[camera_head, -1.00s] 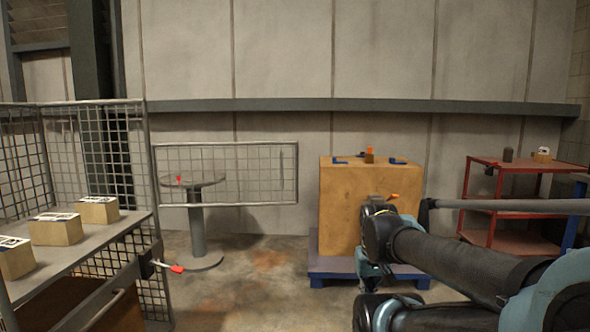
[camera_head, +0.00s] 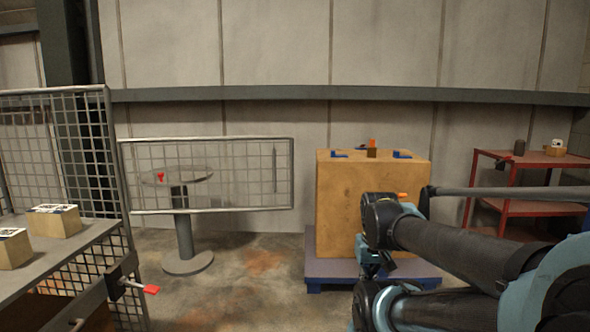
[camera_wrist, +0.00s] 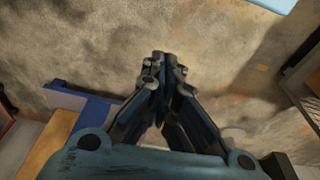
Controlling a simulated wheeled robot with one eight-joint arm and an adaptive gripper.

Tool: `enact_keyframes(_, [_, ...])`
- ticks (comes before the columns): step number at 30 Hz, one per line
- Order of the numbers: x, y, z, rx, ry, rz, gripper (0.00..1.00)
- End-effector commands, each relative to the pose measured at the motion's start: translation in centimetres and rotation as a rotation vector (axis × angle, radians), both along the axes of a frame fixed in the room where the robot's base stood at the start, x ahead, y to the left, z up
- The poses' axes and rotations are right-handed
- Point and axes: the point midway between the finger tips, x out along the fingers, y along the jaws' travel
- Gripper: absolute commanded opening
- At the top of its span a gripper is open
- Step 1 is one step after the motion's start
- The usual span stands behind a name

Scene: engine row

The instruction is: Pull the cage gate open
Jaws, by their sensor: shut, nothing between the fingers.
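The cage gate (camera_head: 207,211) is a wire-mesh panel with a pale metal frame, left of centre in the head view. It stands out from the cage's corner post (camera_head: 118,200) toward the right, swung away from the cage front. A thin vertical bar, perhaps its handle (camera_head: 275,170), shows near its right end. My gripper (camera_wrist: 166,75) is shut and empty over bare concrete floor in the wrist view, touching nothing. In the head view my arm is folded at the right, well apart from the gate; the fingertips cannot be made out there.
The cage shelf (camera_head: 75,250) holds cartons (camera_head: 54,221). A red-tipped latch lever (camera_head: 150,289) sticks out below it. A round table (camera_head: 185,240) stands behind the gate. A large wooden crate (camera_head: 345,205) on a blue pallet (camera_head: 340,268) and a red cart (camera_head: 480,200) stand to the right.

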Motion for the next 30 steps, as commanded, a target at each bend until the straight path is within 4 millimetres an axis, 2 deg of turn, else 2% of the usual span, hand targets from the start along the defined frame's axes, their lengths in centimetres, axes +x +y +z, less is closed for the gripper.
enact_keyframes(6, [-0.6, 0.3, 0.7, 0.014, -0.010, -0.002, 0.00])
enact_keyframes(11, [1.1, 1.9, 2.2, 0.096, 0.001, -0.014, 0.00])
enact_keyframes(20, [7.2, 7.3, 7.0, 0.376, 0.031, -0.049, 0.00])
enact_keyframes(30, [16.0, 12.0, 12.7, 0.701, 0.050, -0.074, 0.00])
